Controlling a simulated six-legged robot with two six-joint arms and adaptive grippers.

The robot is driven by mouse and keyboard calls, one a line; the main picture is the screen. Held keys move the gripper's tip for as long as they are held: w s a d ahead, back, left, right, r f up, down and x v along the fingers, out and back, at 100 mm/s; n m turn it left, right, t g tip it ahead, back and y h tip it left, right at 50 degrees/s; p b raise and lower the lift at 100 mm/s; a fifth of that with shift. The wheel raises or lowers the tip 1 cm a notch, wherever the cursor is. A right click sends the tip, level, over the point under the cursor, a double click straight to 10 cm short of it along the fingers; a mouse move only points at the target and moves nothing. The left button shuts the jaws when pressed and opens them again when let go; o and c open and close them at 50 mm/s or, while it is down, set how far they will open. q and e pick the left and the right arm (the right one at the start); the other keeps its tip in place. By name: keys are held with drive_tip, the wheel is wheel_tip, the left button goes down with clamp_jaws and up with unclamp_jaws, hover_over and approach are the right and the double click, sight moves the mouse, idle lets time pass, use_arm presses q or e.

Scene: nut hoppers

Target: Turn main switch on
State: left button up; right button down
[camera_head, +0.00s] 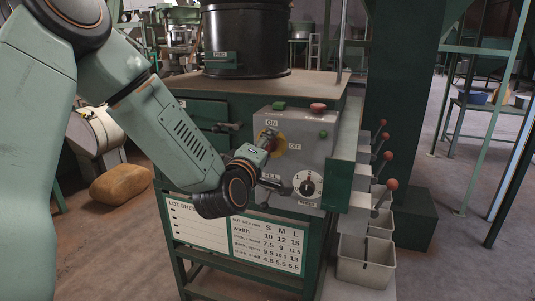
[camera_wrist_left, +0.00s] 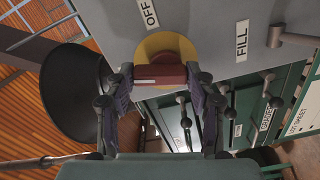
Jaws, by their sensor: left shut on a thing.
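The main switch is a red handle (camera_wrist_left: 160,75) on a round yellow plate (camera_wrist_left: 165,45), on a grey control panel (camera_head: 318,153). In the head view the yellow plate (camera_head: 279,146) shows only partly behind my left gripper (camera_head: 268,143). An ON label sits above the switch and an OFF label to its right. In the wrist view my left gripper (camera_wrist_left: 160,77) is shut on the red handle, with one finger at each end. The handle lies level across that picture, below the OFF label (camera_wrist_left: 148,13). My right gripper is not in view.
The panel also has a dial (camera_head: 308,185), a red button (camera_head: 318,107), a green button (camera_head: 279,105) and a FILL lever (camera_wrist_left: 290,37). A black hopper (camera_head: 245,40) stands on top. Red-knobbed levers (camera_head: 391,184) and grey bins (camera_head: 366,261) are on the right.

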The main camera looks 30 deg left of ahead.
use_arm(q)
drive_tip(key=shift+a+n+b, duration=0.15)
drive_tip(key=shift+n+b, duration=0.6)
drive_tip(key=shift+n, duration=0.85)
drive_tip(key=o, duration=1.2)
drive_tip(key=shift+c, duration=0.2)
drive_tip(key=v, duration=0.7)
drive_tip(key=shift+s, duration=0.3)
